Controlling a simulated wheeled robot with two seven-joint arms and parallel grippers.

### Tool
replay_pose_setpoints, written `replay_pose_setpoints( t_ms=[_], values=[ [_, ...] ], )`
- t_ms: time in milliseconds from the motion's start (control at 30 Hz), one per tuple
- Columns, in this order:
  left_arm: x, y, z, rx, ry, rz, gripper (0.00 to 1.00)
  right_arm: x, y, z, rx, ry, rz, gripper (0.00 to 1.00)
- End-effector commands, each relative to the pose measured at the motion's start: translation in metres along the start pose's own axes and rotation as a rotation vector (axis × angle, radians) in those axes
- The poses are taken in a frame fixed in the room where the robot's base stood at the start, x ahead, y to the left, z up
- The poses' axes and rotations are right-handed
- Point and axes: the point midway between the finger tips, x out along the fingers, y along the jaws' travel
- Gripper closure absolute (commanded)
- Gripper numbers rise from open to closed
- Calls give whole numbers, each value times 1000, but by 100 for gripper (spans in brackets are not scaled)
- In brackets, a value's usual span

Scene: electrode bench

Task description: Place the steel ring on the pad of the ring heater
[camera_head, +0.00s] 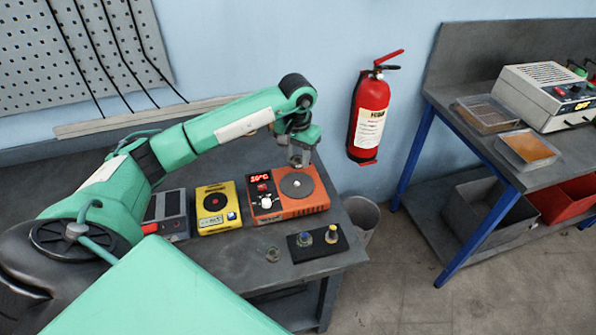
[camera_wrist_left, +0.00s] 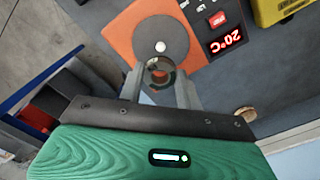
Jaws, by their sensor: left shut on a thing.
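The ring heater (camera_head: 265,207) is the orange-red unit with a round grey pad (camera_head: 297,186) and a lit red display. In the left wrist view the pad (camera_wrist_left: 177,30) has a pale dot at its middle. My left gripper (camera_head: 299,162) is just above the back of the heater. In the wrist view its fingers (camera_wrist_left: 159,82) are shut on the steel ring (camera_wrist_left: 159,64), which appears across the pad's near edge. I cannot tell whether the ring touches anything below. The ring is hidden or too small in the head view. My right gripper is not in view.
A yellow unit (camera_head: 228,214) and a grey unit (camera_head: 168,226) stand left of the heater. A small round piece (camera_head: 272,254) lies in front, beside a black mat (camera_head: 309,255) bearing two small fittings. A bin (camera_head: 366,213) stands right of the bench.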

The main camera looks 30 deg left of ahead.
Motion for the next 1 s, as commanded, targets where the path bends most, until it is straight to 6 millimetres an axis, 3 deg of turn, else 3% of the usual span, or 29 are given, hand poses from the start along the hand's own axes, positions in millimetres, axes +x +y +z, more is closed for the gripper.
replay_pose_setpoints(
  t_ms=[200,400,600,1000],
  values=[
    [35,0,0,-2,-2,0,91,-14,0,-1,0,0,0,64],
    [48,0,0,-2,-1,0,91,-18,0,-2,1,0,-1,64],
    [76,0,0,-3,-2,0,91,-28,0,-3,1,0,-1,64],
    [84,0,-1,-1,1,-1,91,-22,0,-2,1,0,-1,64]
  ],
)
